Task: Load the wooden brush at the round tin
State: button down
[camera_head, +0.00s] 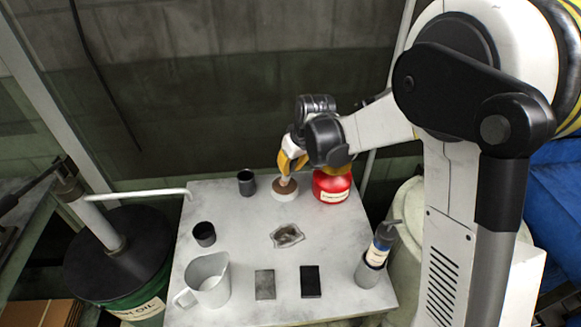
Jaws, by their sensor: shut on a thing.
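The round tin (284,195) stands at the back of the pale tabletop. It has a light wall, and its top shows brown. My gripper (287,171), with yellow fingers, is directly above the tin and shut on the wooden brush (285,181). Only a short pale piece of the brush shows below the fingers, with its lower end at the tin's brown top. Whether it touches the contents or hovers just over them is hard to tell. The rest of the brush is hidden by the fingers.
A red can (331,187) stands close right of the tin. Two dark cups (247,185) (204,234), a grey jug (207,281), a crumpled piece (287,236), two flat blocks (265,285) (310,282) and a bottle in a holder (378,250) share the table (335,240).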

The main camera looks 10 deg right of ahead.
dwell(0.4)
jog(key=shift+r+p, duration=2.45)
jog(key=shift+r, duration=1.1)
